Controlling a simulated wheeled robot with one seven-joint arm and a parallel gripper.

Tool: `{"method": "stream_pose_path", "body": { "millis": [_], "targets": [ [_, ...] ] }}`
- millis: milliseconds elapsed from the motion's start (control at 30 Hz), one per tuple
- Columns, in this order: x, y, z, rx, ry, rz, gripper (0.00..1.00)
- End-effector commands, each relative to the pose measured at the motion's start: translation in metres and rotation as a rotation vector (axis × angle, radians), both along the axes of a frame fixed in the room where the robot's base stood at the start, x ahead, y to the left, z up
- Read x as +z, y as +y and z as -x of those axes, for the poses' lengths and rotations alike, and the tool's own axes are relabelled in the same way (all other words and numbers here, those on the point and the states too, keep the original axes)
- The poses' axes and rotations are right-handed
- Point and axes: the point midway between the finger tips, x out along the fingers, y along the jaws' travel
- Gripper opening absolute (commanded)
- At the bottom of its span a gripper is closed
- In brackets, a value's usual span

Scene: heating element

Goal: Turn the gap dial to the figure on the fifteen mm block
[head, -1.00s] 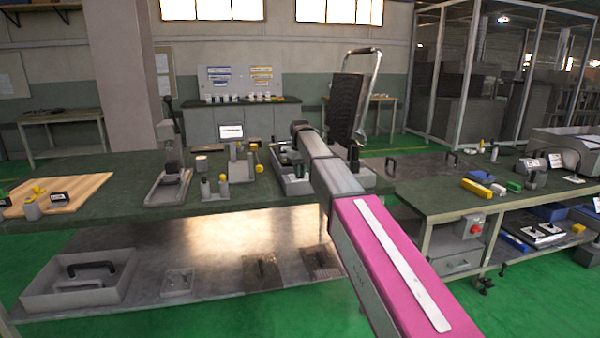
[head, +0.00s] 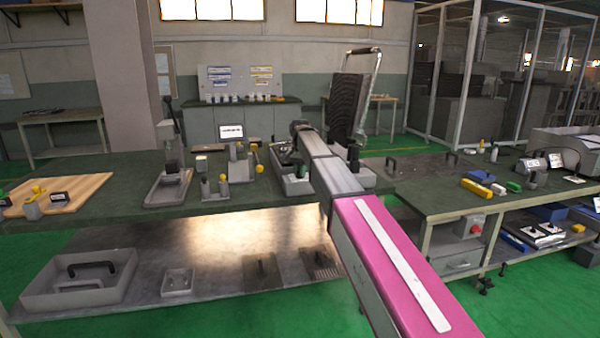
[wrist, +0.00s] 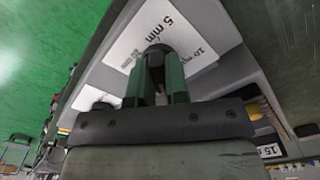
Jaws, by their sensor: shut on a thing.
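In the wrist view my gripper (wrist: 157,65) has its two green fingers closed on a dark round knob, the gap dial (wrist: 156,50). Most of the dial is hidden by the fingers, and I cannot read where it points. A white plate (wrist: 125,47) beside and behind the dial carries the figures "5 mm" and "10 mm". A label with "15" (wrist: 270,151) shows at the lower right, partly cut off by my gripper's body; I cannot make out the block it belongs to. In the head view my arm hides the dial.
In the head view a grey tray (head: 297,186) sits beside my arm on the dark green bench. Grey fixtures (head: 168,187) with yellow knobs nearby stand to the left. A wooden board (head: 88,186) lies at far left. The right bench holds several small coloured blocks (head: 477,188).

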Motion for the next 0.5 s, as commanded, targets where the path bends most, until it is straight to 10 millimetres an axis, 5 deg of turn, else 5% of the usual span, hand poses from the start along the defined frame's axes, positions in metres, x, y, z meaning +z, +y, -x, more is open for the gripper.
{"method": "stream_pose_path", "body": {
  "millis": [500],
  "targets": [
    [0.0004, 0.0003, -0.0003, -0.144, -0.001, -0.001, 0.0]
  ]
}}
